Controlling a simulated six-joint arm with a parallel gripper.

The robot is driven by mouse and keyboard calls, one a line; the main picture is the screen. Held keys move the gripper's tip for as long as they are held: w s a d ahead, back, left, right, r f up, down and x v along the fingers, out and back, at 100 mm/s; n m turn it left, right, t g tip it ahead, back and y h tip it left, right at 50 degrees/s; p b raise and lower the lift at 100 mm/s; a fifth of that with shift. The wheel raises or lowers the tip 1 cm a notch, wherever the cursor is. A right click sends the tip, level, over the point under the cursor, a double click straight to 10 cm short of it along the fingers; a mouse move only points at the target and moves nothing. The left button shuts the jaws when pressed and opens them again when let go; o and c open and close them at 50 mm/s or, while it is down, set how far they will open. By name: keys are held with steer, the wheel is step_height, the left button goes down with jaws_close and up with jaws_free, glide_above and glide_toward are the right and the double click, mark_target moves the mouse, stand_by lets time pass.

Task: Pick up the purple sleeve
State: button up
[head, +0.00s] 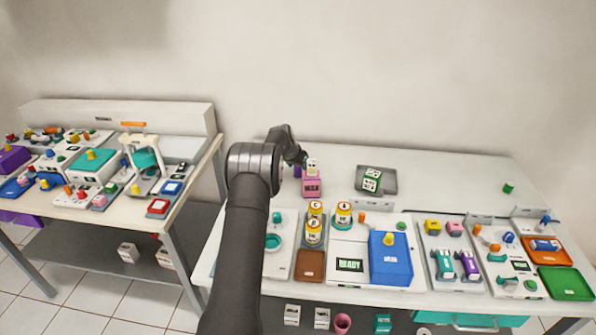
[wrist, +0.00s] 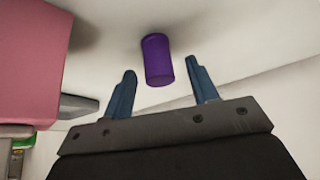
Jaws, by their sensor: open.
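The purple sleeve (wrist: 157,60) is a small upright cylinder on the white table in the wrist view. It lies just beyond the fingertips, between the lines of the two fingers and a little left of their middle. In the head view only a sliver of the sleeve (head: 297,171) shows, beside the pink block and partly hidden by my arm. My gripper (wrist: 166,80) is open and empty, with its two blue fingers apart. In the head view my gripper (head: 303,160) is at the back of the table, close to the sleeve.
A pink block (head: 312,187) stands right of the sleeve; its pink side (wrist: 30,60) fills the left of the wrist view. A grey tray (head: 388,185) with a green-and-white cube lies further right. Several devices line the table's front. The back right is mostly clear.

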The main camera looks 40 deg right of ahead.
steer(key=shift+w+d+f, duration=0.1)
steer(key=shift+d+f, duration=0.15)
steer(key=shift+f, duration=0.25)
steer(key=c, duration=1)
steer(key=shift+r, duration=0.1)
steer(key=shift+c, duration=0.2)
